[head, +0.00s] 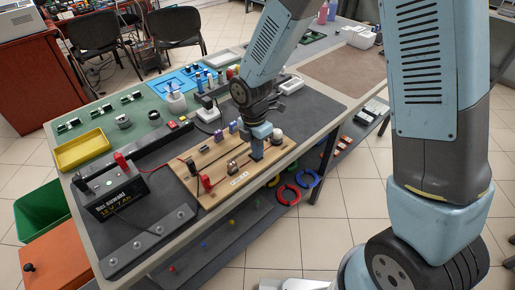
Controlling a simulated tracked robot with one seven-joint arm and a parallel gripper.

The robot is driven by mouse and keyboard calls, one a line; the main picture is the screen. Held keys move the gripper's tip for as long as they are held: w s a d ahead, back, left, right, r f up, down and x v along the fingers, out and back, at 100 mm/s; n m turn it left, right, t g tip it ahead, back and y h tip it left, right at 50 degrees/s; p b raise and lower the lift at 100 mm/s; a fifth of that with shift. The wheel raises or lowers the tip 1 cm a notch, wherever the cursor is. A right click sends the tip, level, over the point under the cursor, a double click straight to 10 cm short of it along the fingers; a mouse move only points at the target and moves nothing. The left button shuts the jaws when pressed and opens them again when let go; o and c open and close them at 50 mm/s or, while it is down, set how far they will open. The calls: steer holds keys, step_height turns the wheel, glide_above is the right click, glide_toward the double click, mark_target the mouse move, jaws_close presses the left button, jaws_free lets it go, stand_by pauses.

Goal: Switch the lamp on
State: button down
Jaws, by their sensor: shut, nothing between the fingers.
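A wooden board (213,192) with small electrical parts lies on the table's dark mat. A pale round dome (277,135), which looks like the lamp, stands at its right end; I cannot tell whether it is lit. My gripper (256,155) is shut and empty, pointing down at the right part of the board, just left of the dome. Whether it touches anything there is unclear, and it hides what lies behind it. A small metallic part (232,167) sits left of the gripper. A red part (206,182) stands farther left.
A black battery box (112,196) with a red clip (121,161) stands left of the board, with thin wires near it. A yellow tray (82,151) and a white plug-like device (207,112) lie behind. Colored rings (289,194) sit below the table's front edge.

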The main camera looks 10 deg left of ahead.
steer(key=shift+f, duration=0.15)
steer(key=shift+w+a, duration=0.45)
steer(key=shift+a, duration=0.1)
steer(key=shift+r, duration=0.2)
step_height(320, 180, up, 14)
steer(key=w+a, duration=0.1)
steer(key=shift+a, duration=0.2)
stand_by(0.4)
steer(key=shift+f, duration=0.1)
